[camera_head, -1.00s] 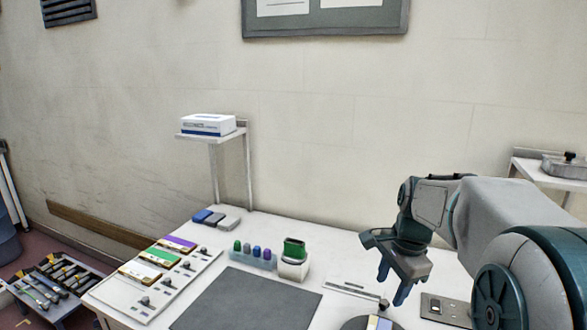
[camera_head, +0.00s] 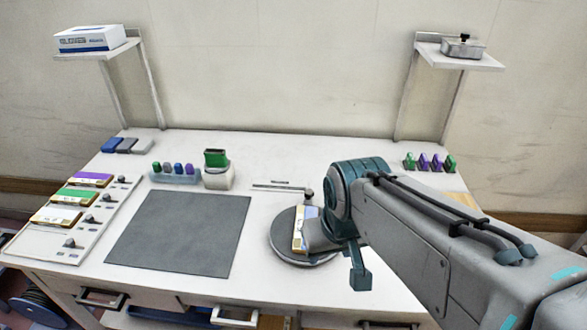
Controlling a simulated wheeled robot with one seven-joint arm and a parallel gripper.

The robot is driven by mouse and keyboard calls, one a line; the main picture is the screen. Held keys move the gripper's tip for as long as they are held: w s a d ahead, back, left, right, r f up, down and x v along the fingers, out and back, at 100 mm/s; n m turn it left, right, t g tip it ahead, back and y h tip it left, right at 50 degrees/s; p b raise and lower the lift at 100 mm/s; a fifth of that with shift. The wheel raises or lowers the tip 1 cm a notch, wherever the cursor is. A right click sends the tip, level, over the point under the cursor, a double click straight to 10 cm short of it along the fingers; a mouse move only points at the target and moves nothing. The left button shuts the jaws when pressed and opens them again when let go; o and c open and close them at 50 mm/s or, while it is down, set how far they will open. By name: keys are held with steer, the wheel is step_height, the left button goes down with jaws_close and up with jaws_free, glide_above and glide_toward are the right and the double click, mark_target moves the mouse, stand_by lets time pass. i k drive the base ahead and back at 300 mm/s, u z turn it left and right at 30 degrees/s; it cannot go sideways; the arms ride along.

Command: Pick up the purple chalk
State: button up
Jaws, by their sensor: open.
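Several small upright pieces stand in a pale rack (camera_head: 173,180) at the back left of the white table; the rightmost piece (camera_head: 189,169) is purple. Two more purple pieces (camera_head: 429,162) stand between green ones at the back right. I cannot tell for sure which purple piece is the chalk. My gripper (camera_head: 358,272) is over the table right of centre, beside a round grey disc, apart from all the purple pieces. It is open, and one finger shows clearly. The other is mostly hidden by my arm.
A dark grey mat (camera_head: 180,232) lies at left centre. A panel with purple, green and white packs (camera_head: 90,179) is at the left. A green-topped holder (camera_head: 216,170) stands beside the rack. The round disc (camera_head: 284,247) carries a pack. Shelves (camera_head: 460,58) rise behind.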

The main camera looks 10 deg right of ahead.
mark_target(190, 170)
steer(key=z, duration=0.05)
steer(key=k, duration=0.5)
steer(key=u, duration=1.55)
steer(key=i, duration=0.9)
steer(key=z, duration=1.1)
